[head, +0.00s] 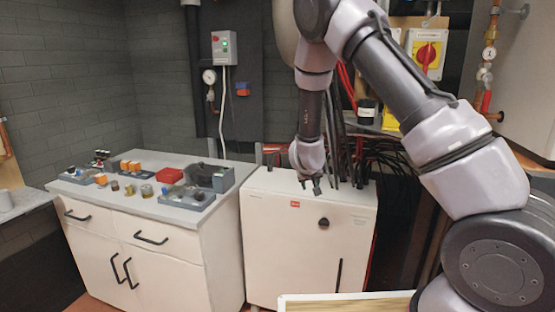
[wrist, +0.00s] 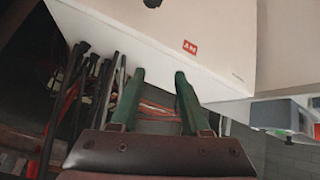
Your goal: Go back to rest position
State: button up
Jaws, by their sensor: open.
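My gripper (head: 312,184) hangs at the end of my bent arm, over the top of the white heat pump cabinet (head: 285,240) in the head view. In the wrist view my gripper (wrist: 160,82) shows two green fingers spread apart with nothing between them. The white cabinet (wrist: 150,45) with a red label lies beyond the fingertips there. Whether the fingers touch the cabinet, I cannot tell.
A white drawer unit (head: 140,260) stands left of the cabinet, its grey top holding trays and small parts. Black cables (head: 385,160) and red hoses run behind the cabinet. A yellow-red switch (head: 427,54) is on the wall. A wooden-topped surface (head: 345,303) is in front.

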jog(key=s+d+r+m+y, duration=0.15)
jog(key=s+r, duration=0.25)
jog(key=r, duration=0.5)
jog(key=s+d+r+m+g+y, duration=0.15)
jog(key=s+r, duration=0.25)
jog(key=r, duration=0.4)
jog(key=s+d+r+t+y, duration=0.1)
jog(key=s+d+r+y, duration=0.2)
jog(key=r, duration=0.6)
jog(key=s+d+r, duration=0.2)
jog(key=s, duration=0.5)
jog(key=s+d+r+m+h, duration=0.1)
jog(key=s+d+r, duration=0.1)
jog(key=s, duration=0.6)
jog(key=s+d+r+m+h, duration=0.1)
jog(key=s+d+r, duration=0.2)
jog(key=s, duration=0.5)
jog(key=shift+s+r+g, duration=0.15)
jog(key=shift+r+g, duration=0.2)
jog(key=shift+r, duration=0.2)
jog(key=shift+o, duration=0.3)
